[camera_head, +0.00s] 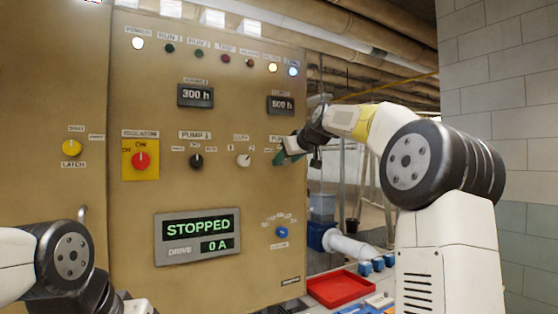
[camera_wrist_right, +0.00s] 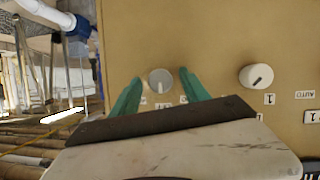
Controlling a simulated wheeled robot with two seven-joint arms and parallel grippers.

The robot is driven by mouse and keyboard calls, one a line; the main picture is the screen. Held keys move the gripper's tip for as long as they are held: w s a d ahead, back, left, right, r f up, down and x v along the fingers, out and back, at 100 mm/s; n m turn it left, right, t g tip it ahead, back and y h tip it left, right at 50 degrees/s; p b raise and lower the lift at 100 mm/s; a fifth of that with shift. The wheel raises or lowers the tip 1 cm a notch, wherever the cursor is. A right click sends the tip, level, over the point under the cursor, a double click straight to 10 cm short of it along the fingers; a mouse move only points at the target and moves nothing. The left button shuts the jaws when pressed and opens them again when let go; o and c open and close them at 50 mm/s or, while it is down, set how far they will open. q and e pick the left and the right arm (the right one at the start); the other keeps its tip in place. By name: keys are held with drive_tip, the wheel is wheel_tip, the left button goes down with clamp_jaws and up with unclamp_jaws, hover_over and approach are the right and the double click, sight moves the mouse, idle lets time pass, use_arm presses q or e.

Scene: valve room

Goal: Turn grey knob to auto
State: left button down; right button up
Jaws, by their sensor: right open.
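The grey knob (camera_wrist_right: 160,80) is on the tan panel and shows in the right wrist view between the two green fingers of my right gripper (camera_wrist_right: 160,77). The fingers are open, one on each side of it; I cannot tell whether they touch it. In the head view my right gripper (camera_head: 281,157) is at the panel's right side, over the partly covered PUMP label, and hides the grey knob. The labels by the knob are partly hidden, so its setting is unclear. My left gripper is not in view; only part of the left arm shows.
Nearby on the panel are a white knob (camera_head: 243,160), a black knob (camera_head: 196,161), a red isolator knob (camera_head: 140,160) and a small blue knob (camera_head: 282,232). The display (camera_head: 198,238) reads STOPPED, 0 A. A red tray (camera_head: 341,288) lies below, right of the panel.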

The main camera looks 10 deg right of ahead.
clamp_jaws()
drive_tip(key=m+g+y, duration=0.1)
drive_tip(key=m, duration=0.2)
drive_tip(key=shift+d+y, duration=0.2)
drive_tip(key=shift+y, duration=0.2)
drive_tip(key=shift+w+m+y, duration=0.1)
drive_tip(key=shift+m+y, duration=1.1)
drive_tip(key=shift+m, duration=0.3)
drive_tip(key=shift+f, duration=0.1)
unclamp_jaws()
drive_tip(key=shift+d, duration=0.1)
